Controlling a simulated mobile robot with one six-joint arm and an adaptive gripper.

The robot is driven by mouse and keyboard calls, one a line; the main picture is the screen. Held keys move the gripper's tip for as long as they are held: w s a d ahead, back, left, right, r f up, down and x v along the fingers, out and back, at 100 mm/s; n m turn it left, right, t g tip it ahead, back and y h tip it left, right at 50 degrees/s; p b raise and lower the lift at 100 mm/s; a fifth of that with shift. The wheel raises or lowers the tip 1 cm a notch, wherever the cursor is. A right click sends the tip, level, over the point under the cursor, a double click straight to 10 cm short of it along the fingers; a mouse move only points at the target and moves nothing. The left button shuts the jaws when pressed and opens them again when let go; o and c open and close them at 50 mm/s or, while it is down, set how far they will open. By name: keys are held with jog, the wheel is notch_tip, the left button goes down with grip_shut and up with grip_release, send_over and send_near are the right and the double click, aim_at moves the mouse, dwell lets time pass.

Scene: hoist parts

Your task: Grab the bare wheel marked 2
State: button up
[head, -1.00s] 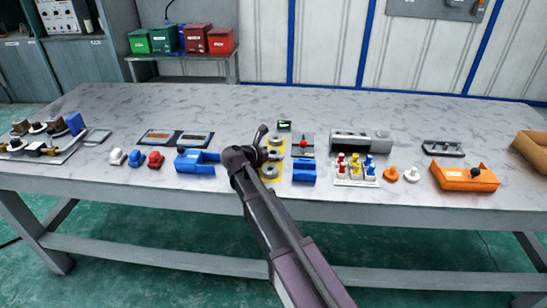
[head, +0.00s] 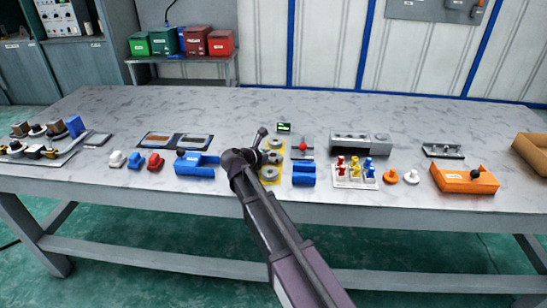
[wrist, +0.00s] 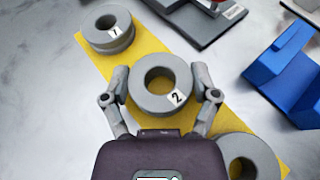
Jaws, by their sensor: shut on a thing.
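The bare grey wheel marked 2 (wrist: 148,103) is in the middle of the wrist view, a ring with a round centre hole and its label at lower right. My gripper (wrist: 160,80) is shut on it, with one finger against each side of its rim. The wheel is over the yellow mat (wrist: 195,65); I cannot tell whether it touches the mat. In the head view my gripper (head: 258,146) is over the mat and partly covers the wheels.
The wheel marked 1 (wrist: 107,42) lies at upper left on the mat, and another wheel (wrist: 268,160) at lower right, partly cut off. A blue holder (wrist: 285,62) and a grey plate (wrist: 205,25) are close by. Bare table lies to the left in the wrist view.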

jog(key=shift+r, duration=0.2)
notch_tip(320, 180, up, 3)
jog(key=p, duration=0.3)
jog(key=s, duration=0.5)
jog(key=s+r+p, duration=0.1)
jog(key=s, duration=0.4)
jog(key=s+p, duration=0.1)
jog(key=s, duration=0.4)
jog(key=shift+a+r, duration=0.25)
jog(key=shift+r, duration=0.05)
jog(key=shift+s, duration=0.5)
